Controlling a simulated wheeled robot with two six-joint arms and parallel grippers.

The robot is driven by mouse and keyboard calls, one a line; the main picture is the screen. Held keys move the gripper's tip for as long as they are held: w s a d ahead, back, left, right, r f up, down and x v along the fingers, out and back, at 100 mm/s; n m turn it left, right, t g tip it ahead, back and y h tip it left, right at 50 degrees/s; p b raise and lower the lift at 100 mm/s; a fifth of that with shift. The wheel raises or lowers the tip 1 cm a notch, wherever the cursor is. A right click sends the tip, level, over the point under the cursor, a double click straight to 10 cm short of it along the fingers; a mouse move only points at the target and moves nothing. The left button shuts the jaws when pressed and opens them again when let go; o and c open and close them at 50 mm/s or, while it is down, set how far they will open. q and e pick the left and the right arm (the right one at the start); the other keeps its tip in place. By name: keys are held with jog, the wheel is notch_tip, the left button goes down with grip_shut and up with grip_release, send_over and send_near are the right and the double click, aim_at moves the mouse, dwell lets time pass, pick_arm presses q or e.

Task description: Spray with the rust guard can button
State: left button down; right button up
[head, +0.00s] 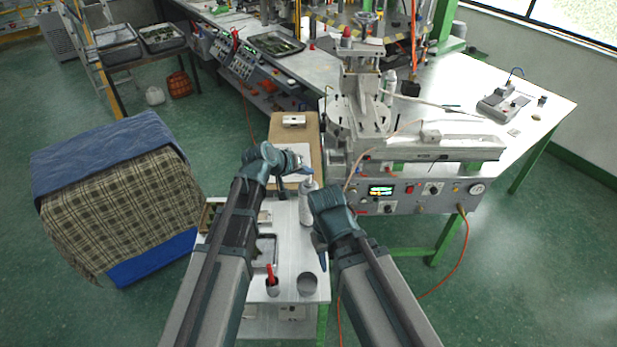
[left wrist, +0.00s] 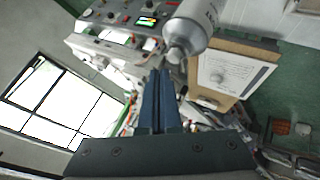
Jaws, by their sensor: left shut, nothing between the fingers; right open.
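The rust guard can (head: 306,207) is a white can standing upright on the white cart top, just left of my right gripper. In the left wrist view the can (left wrist: 198,24) shows at the top, with its narrow nozzle end toward my fingers. My left gripper (head: 304,170) is shut and empty, close to the can's top in the head view; its fingers (left wrist: 160,74) appear apart from the nozzle, and contact cannot be made out. My right gripper (head: 321,255) is open, pointing down beside the can's lower part. The button itself is too small to tell.
The cart top (head: 312,270) also holds a red-handled tool in a cup (head: 272,284), a grey cup (head: 307,284) and a metal tray (head: 264,250). A cardboard-coloured board with white paper (head: 310,130) lies behind. The wax injection machine (head: 415,190) stands close on the right.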

notch_tip(320, 180, up, 5)
jog(key=p, duration=0.5)
jog(key=shift+r, duration=0.2)
grip_shut()
dwell(1.7)
